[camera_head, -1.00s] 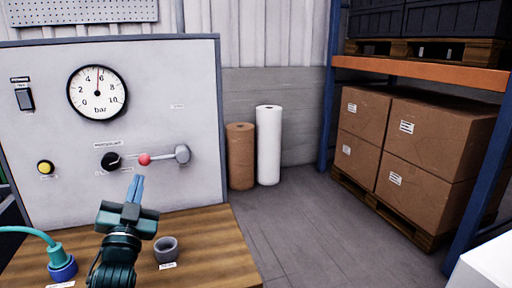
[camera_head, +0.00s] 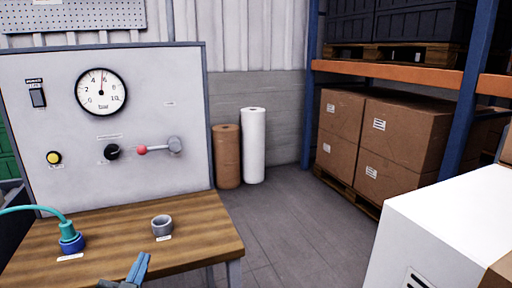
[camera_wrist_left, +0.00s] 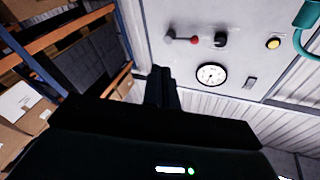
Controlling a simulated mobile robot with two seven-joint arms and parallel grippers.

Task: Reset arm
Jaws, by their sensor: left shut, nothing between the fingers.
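My left gripper (camera_head: 138,268) shows at the bottom edge of the head view, in front of the wooden table, with its fingers together and nothing between them. In the left wrist view its dark fingers (camera_wrist_left: 161,88) also lie together, pointing toward the grey panel. The panel (camera_head: 180,80) carries a gauge (camera_head: 101,92) with its needle near 5 to 6, a black knob (camera_head: 112,152), a red-tipped lever (camera_head: 142,150), a yellow button (camera_head: 54,157) and a switch (camera_head: 37,95). My right gripper is not in view.
On the wooden table (camera_head: 110,235) stand a grey ring-shaped cup (camera_head: 162,226) and a teal hose with a blue-based connector (camera_head: 70,238). A white box (camera_head: 440,235) is at the right. Paper rolls (camera_head: 252,145) and a shelf of cartons (camera_head: 395,130) stand behind clear floor (camera_head: 275,215).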

